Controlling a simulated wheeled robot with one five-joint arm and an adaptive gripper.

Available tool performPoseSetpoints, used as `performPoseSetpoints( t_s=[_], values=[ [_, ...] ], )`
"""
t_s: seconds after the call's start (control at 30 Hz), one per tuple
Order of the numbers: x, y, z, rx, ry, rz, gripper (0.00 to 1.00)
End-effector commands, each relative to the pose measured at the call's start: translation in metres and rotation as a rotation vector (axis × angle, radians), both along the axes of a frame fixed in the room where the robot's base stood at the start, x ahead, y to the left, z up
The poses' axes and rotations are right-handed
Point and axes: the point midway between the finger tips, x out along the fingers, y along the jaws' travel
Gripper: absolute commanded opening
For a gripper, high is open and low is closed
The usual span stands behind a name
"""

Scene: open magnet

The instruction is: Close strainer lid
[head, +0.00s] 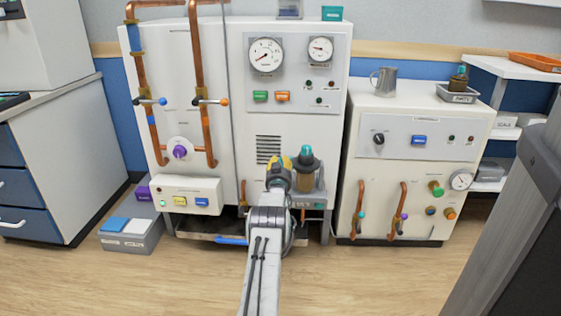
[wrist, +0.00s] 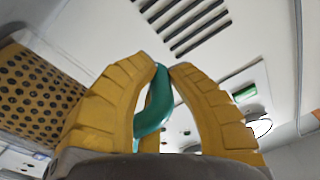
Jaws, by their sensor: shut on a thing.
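The strainer (head: 304,182) is a brownish vessel at the lower front of the large white cabinet, with a teal lid (head: 306,158) at its top. My gripper (head: 285,164) is beside it on the left, partly hiding it. In the wrist view, the yellow fingers of my gripper (wrist: 163,72) are shut on a curved teal handle (wrist: 153,112). A yellow-brown perforated basket (wrist: 35,90) shows at the left of that view. I cannot tell from these views how far the lid is open.
The large white cabinet (head: 182,70) carries copper pipes and gauges. A smaller cabinet (head: 415,150) stands to the right, with a metal jug (head: 384,81) on top. A grey box (head: 133,234) is on the floor at left. A dark grey structure (head: 515,230) fills the right foreground.

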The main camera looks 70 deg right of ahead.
Motion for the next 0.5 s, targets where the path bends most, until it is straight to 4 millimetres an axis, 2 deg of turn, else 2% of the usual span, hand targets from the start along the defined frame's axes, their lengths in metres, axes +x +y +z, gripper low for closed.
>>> performPoseSetpoints(
  t_s=[0.27,0.3,0.5],
  values=[
    [0.0002,0.0006,-0.0054,0.010,-0.004,0.001,0.00],
    [0.0001,0.0007,-0.0055,0.010,-0.004,0.001,0.18],
    [-0.0003,0.0005,-0.0057,0.011,-0.001,0.000,0.36]
  ],
)
